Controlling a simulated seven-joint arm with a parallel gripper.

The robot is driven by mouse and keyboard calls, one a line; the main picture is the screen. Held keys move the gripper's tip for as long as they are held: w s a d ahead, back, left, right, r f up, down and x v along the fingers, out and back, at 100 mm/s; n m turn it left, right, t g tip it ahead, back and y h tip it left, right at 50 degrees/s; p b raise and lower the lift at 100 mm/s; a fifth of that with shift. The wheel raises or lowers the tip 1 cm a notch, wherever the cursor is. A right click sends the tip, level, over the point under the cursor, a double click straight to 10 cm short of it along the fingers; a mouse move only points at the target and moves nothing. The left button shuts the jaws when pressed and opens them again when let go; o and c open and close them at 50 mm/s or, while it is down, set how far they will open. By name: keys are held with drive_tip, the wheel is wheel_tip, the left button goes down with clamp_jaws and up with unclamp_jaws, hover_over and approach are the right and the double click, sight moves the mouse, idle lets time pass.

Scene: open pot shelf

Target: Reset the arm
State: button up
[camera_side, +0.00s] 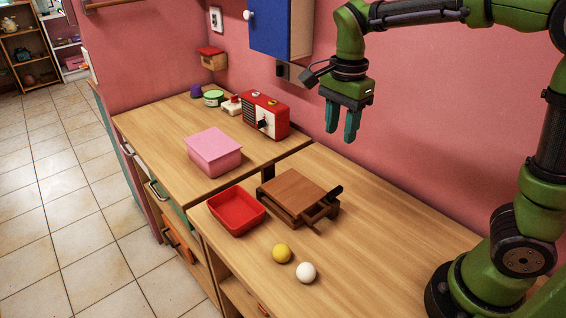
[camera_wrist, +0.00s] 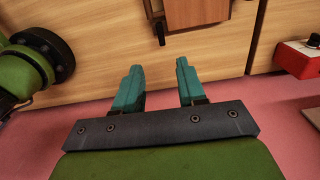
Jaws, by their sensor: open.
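My gripper (camera_side: 342,122) hangs in the air near the pink wall, with its two teal fingers pointing down. The fingers are apart with nothing between them. In the wrist view my gripper (camera_wrist: 160,85) also shows open and empty. Below it on the counter is a brown wooden box (camera_side: 297,192) with a dark handle, and part of the box shows in the wrist view (camera_wrist: 195,12). The gripper is well above the box and apart from it.
A red tray (camera_side: 238,222), a yellow ball (camera_side: 281,253) and a white ball (camera_side: 306,272) are on the near counter. A pink box (camera_side: 214,152) and a red radio (camera_side: 265,115) stand on the far counter. A blue cabinet (camera_side: 276,28) hangs on the wall left of my gripper.

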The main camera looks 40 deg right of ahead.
drive_tip(key=shift+r, duration=0.15)
drive_tip(key=s+a+r+n+t+y, duration=0.1)
drive_tip(key=s+a+n+t+y, duration=0.1)
drive_tip(key=s+n+t, duration=0.5)
drive_tip(key=s+n, duration=0.5)
drive_tip(key=n, duration=0.2)
drive_tip(key=shift+a+r, duration=0.15)
drive_tip(key=shift+r, duration=0.05)
